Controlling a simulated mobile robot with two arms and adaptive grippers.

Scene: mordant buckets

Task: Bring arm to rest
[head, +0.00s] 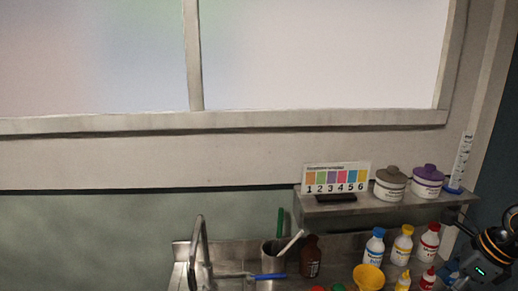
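My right arm (490,252), black with orange rings, comes in at the lower right edge. Dark parts that may be its gripper (455,217) reach toward the right end of the metal shelf (330,207). They are small and dim, so I cannot tell whether the fingers are open or shut, or whether they touch anything. My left arm and gripper are out of view.
A sink with a tap (198,245) is at the bottom. A metal cup (271,252), brown bottle (311,256), yellow funnel (368,277) and blue-capped bottle (374,246) crowd the counter. The shelf bears a numbered colour card (337,178), grey-lidded jar (390,186) and purple-lidded jar (427,183).

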